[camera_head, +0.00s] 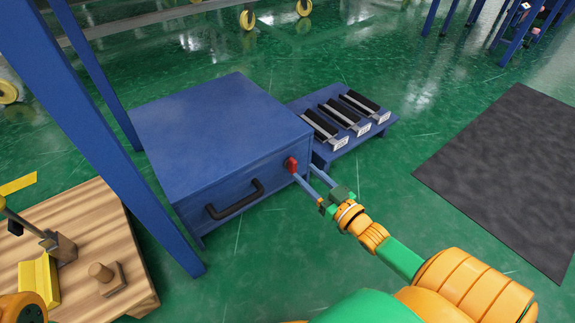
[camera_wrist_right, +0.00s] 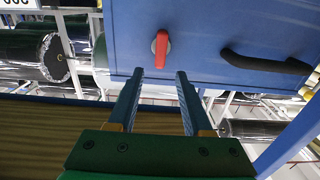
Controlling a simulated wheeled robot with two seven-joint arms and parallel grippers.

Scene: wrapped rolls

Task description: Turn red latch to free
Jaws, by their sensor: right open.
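The red latch (camera_head: 291,165) is on the front face of the blue cabinet (camera_head: 215,135), near its right edge. In the right wrist view the latch (camera_wrist_right: 161,46) is a red lever on a round base, pointing down in the picture. My right gripper (camera_head: 305,171) is open and empty, its two fingers reaching toward the latch. In the wrist view the fingertips (camera_wrist_right: 160,74) sit either side of the latch's lower end, just below it. I cannot tell whether they touch it. My left gripper is not in view.
A black handle (camera_head: 235,200) juts from the cabinet front, left of the latch. A blue post (camera_head: 125,185) rises left of the cabinet. A wooden platform (camera_head: 90,215) is at left.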

